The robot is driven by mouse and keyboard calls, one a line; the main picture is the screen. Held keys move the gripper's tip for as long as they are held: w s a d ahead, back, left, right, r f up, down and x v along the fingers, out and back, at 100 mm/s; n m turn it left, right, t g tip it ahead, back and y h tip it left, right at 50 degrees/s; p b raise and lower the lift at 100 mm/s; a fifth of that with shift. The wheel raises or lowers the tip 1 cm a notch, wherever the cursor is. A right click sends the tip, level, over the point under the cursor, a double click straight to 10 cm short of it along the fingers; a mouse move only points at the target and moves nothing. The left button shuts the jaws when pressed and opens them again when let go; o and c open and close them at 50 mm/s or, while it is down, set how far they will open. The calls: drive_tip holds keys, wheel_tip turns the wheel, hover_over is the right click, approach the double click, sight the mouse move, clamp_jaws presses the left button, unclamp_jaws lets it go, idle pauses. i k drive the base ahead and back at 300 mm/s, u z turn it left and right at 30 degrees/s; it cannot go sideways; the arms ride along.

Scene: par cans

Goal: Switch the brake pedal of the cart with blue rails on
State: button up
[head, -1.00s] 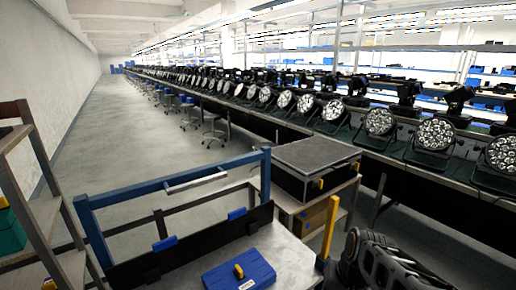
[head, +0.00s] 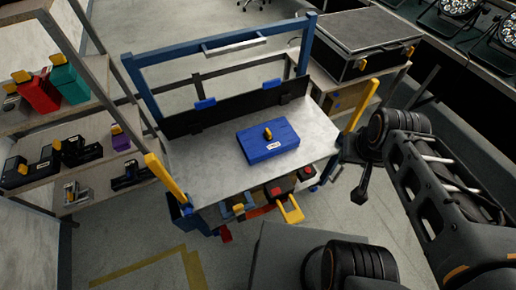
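The cart with blue rails (head: 135,88) stands in the middle of the head view, with a grey metal top (head: 205,160). A blue case (head: 268,141) with a yellow latch lies on that top. A small red part (head: 226,234), which may be the brake pedal, shows low at the cart's near side by the floor. I cannot tell whether it is pressed. My gripper (head: 361,194) hangs at the right of the cart, apart from it, small and dark. Its fingers are too unclear to tell open from shut.
A shelf rack (head: 110,103) with red, teal and dark items stands at the left. Yellow posts (head: 165,180) rise at the cart's near corners. A yellow handle (head: 290,211) sticks out at its front. A black case (head: 350,45) sits on a side table behind right. The floor at lower left is clear.

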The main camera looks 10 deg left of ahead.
sight(226, 234)
drive_tip(key=u, duration=0.85)
drive_tip(key=k, duration=1.1)
drive_tip(key=u, duration=0.3)
drive_tip(key=i, duration=0.9)
drive_tip(key=u, duration=0.05)
